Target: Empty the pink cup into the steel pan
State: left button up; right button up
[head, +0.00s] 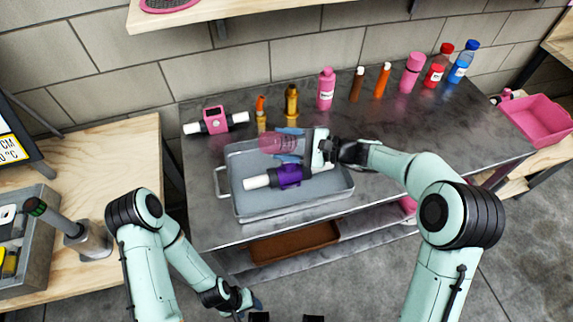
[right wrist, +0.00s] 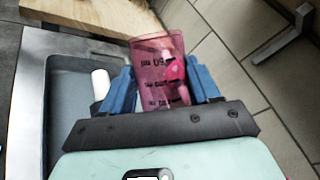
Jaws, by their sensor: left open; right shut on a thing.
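The pink see-through cup (head: 274,143) is in my right gripper (head: 289,144), above the back part of the steel pan (head: 329,198). The cup lies tipped on its side in the head view, its far end toward the left. In the right wrist view the cup (right wrist: 152,62) sits between the blue fingers of the right gripper (right wrist: 168,92). Bright pink shapes show in or through its wall; I cannot tell which. A purple fitting with a white tube (head: 288,176) lies in the pan. My left gripper (head: 250,304) is open, low in front of the table.
A pink valve with white pipe ends (head: 214,121) lies behind the pan. Brass fittings (head: 291,100) and several bottles (head: 326,90) stand along the table's back. A pink bin (head: 537,121) is at the far right. The steel table (head: 455,130) is clear at right.

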jog(key=shift+w+d+m, duration=0.15)
jog(key=shift+m, duration=0.15)
dwell(0.5)
jog(key=shift+r, duration=0.1)
dwell(0.7)
